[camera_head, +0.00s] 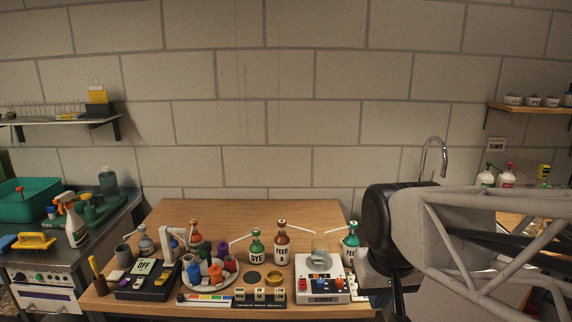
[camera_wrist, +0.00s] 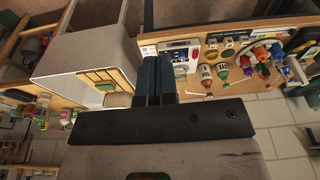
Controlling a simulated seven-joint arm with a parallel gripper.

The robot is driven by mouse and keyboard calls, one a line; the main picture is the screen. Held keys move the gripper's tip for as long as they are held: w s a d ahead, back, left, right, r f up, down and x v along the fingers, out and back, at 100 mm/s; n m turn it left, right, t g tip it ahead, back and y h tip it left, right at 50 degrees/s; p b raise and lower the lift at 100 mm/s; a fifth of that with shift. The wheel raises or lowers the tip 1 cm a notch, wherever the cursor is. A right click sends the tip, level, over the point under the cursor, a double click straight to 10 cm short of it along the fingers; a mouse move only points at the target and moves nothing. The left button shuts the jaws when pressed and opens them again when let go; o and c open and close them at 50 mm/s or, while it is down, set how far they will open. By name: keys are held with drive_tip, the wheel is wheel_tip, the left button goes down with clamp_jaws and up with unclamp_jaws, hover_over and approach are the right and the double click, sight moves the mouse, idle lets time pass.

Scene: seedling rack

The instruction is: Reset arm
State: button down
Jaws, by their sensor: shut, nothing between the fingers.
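My arm reaches in from the right in the head view, its dark wrist to the right of the wooden table (camera_head: 300,212). My gripper (camera_head: 398,300) hangs below it, beside the table's right edge, its tips partly cut off by the frame. In the wrist view, my gripper (camera_wrist: 157,62) shows two dark fingers pressed together with nothing between them. No object touches the fingers that I can see.
The table's back strip is clear.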

drive_tip(key=s+d+f, duration=0.2)
drive_tip(key=s+d, duration=0.1)
drive_tip(key=s, duration=0.3)
drive_tip(key=shift+s+f+m, duration=0.25)
drive_tip(key=shift+s+m, duration=0.05)
drive_tip(key=shift+s, duration=0.1)
drive_tip(key=shift+w, duration=0.1)
drive_tip(key=w+a+r+n, duration=0.3)
drive_tip(key=w+a, duration=0.2)
drive_tip(key=w, duration=0.3)
drive_tip(key=w+a+r+n, duration=0.2)
drive_tip(key=w+a, duration=0.3)
drive_tip(key=w, duration=0.3)
drive_tip(key=w+a+n+g, duration=0.1)
drive_tip(key=w+a+n, duration=0.4)
drive_tip(key=w+a, duration=0.9)
drive_tip(key=w+a+f+n, duration=0.1)
drive_tip(key=a+f, duration=0.3)
drive_tip(key=a, duration=0.9)
drive_tip(key=w+a+f+n+g, duration=0.1)
drive_tip(key=a+f+n, duration=0.3)
drive_tip(key=a, duration=1)
drive_tip(key=w+a+f+n, duration=0.3)
drive_tip(key=a+f, duration=0.2)
drive_tip(key=a, duration=0.8)
drive_tip(key=shift+w+a, duration=0.15)
